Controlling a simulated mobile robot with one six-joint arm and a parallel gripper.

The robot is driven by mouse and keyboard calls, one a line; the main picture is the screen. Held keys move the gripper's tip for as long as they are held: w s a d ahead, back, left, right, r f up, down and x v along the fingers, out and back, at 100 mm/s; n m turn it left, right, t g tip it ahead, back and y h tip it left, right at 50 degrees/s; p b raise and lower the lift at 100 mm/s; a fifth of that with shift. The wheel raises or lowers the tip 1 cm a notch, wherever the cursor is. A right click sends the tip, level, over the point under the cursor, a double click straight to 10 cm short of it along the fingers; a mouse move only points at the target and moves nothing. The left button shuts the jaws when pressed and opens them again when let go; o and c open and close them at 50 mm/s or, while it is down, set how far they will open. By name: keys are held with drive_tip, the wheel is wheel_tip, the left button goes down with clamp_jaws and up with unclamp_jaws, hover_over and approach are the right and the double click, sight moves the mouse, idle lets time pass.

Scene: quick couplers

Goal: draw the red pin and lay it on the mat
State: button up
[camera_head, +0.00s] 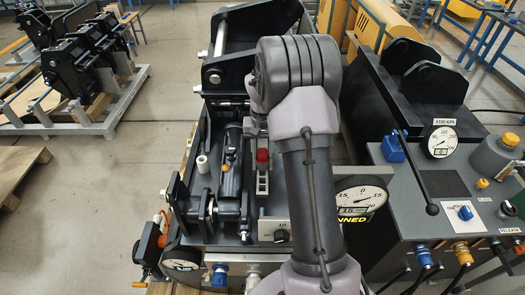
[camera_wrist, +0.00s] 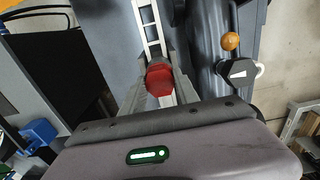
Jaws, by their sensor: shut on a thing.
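The red pin shows its faceted red head (camera_wrist: 160,79) in the middle of the wrist view. It also shows as a small red cap (camera_head: 262,155) just left of my arm in the head view. My gripper (camera_wrist: 161,84) is shut on the red pin, with pale grey fingers on either side of its head. The pin's lower part is hidden, so I cannot tell how deep it sits. In the head view my arm hides most of my gripper.
A pale slotted rail (camera_head: 262,181) lies by the pin. A dark cylinder with an orange knob (camera_head: 226,167) stands beside it. A black bracket (camera_head: 228,70) rises behind. A gauge (camera_head: 361,197) and a control panel with a black lever (camera_head: 420,175) are on the right.

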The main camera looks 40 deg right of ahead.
clamp_jaws()
drive_tip(key=shift+r+p, duration=2.75)
drive_tip(key=shift+r, duration=0.75)
drive_tip(key=shift+r, duration=0.1)
wheel_tip(320, 180, up, 4)
drive_tip(key=p, duration=0.3)
